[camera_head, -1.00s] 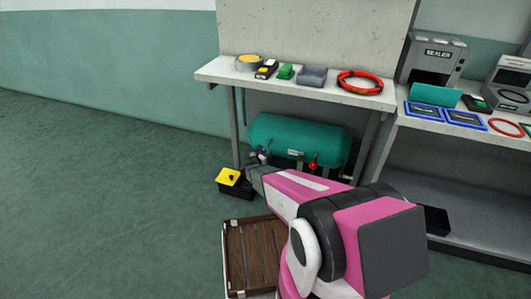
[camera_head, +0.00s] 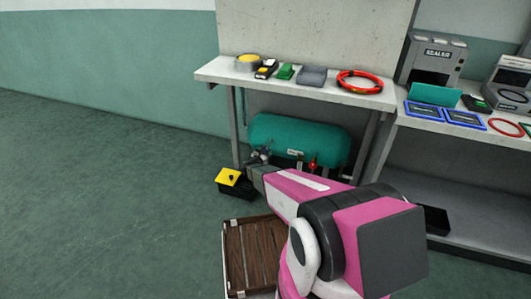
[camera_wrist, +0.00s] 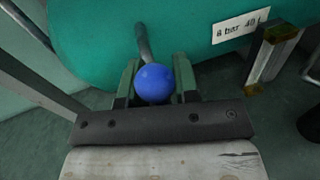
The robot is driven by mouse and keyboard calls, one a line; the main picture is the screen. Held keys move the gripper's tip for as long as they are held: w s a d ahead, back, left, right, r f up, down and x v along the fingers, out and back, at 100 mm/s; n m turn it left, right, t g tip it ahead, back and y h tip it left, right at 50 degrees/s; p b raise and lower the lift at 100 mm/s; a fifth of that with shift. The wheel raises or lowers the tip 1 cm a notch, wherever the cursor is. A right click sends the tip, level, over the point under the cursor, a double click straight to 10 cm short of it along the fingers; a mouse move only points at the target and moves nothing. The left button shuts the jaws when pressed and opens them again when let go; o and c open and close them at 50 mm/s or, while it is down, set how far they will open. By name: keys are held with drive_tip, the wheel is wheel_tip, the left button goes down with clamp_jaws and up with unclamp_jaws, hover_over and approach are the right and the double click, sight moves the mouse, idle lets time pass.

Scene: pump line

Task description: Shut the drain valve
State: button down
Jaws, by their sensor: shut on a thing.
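A blue ball knob (camera_wrist: 154,84) sits on the end of a grey lever stem (camera_wrist: 143,42) at the teal tank (camera_wrist: 85,35) in the wrist view. My gripper (camera_wrist: 156,79) is shut on the knob, one green-grey finger on each side. In the head view, the tank (camera_head: 290,137) lies under the bench, and my gripper (camera_head: 261,157) is at its lower left. The knob cannot be made out there. A red valve fitting (camera_head: 312,163) shows under the tank, right of my gripper. No drain label is readable.
A black box with a yellow top (camera_head: 229,178) stands on the floor just left of my gripper. A brown slatted crate (camera_head: 235,262) is nearer. A bench leg (camera_head: 234,128) stands beside the tank. The floor at left is clear.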

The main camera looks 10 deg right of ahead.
drive_tip(key=s+d+f+m+y, duration=0.3)
drive_tip(key=f+m, duration=0.4)
drive_tip(key=m, duration=0.7)
drive_tip(key=shift+d+m+y, duration=0.4)
drive_tip(key=shift+d, duration=0.5)
drive_tip(key=c, duration=0.9)
unclamp_jaws()
drive_tip(key=shift+o, duration=0.2)
drive_tip(key=shift+w, duration=0.1)
drive_tip(key=shift+a, duration=0.1)
